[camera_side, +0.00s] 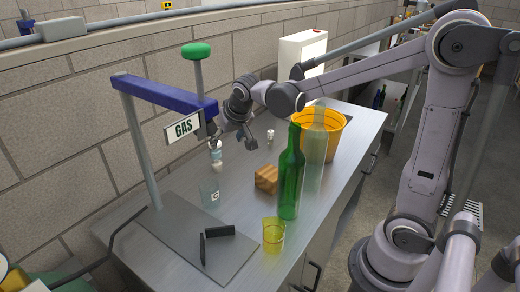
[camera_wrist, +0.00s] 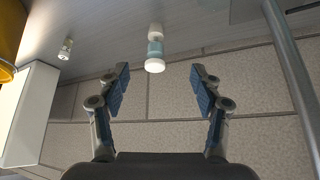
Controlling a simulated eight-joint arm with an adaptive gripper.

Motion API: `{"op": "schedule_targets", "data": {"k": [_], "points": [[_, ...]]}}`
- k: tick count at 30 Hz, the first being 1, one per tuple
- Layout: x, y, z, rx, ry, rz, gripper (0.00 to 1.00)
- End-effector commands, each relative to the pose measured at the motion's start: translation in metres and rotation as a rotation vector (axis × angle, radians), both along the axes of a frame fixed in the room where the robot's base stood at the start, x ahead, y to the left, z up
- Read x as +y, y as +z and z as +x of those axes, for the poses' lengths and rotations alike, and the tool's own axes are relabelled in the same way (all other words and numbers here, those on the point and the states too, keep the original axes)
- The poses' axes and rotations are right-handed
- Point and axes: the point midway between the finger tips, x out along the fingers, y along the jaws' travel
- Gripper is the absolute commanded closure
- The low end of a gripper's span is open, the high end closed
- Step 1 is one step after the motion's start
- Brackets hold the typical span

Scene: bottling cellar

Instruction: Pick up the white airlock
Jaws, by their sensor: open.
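A small upright piece with white ends and a pale-blue middle (camera_wrist: 155,49) stands on the bench by the wall. It also shows in the side view (camera_side: 216,152), partly behind my gripper's fingers. A smaller clear and white piece (camera_side: 270,136) stands apart towards the back, also in the wrist view (camera_wrist: 66,48). I cannot tell for sure which is the white airlock. My gripper (camera_wrist: 160,78) is open and empty, with the blue-banded piece ahead of the gap between its fingers. In the side view my gripper (camera_side: 231,141) is low over the bench near that piece.
A clear beaker marked C (camera_side: 210,193), wooden block (camera_side: 266,179), green bottle (camera_side: 290,175), clear bottle (camera_side: 315,160), yellow cup (camera_side: 273,236) and orange bucket (camera_side: 334,130) stand on the bench.

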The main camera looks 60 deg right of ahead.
Motion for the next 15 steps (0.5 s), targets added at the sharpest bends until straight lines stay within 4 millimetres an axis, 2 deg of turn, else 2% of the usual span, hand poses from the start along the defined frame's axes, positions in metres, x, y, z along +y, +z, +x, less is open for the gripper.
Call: {"op": "schedule_targets", "data": {"k": [1,6,10,15], "points": [[-0.005,-0.007,0.015,0.001,-0.027,0.0,0.34],[-0.02,-0.029,0.049,-0.001,-0.11,-0.003,0.34],[-0.027,-0.042,0.063,-0.002,-0.151,-0.004,0.34],[-0.032,-0.051,0.072,-0.003,-0.172,-0.005,0.34]]}}
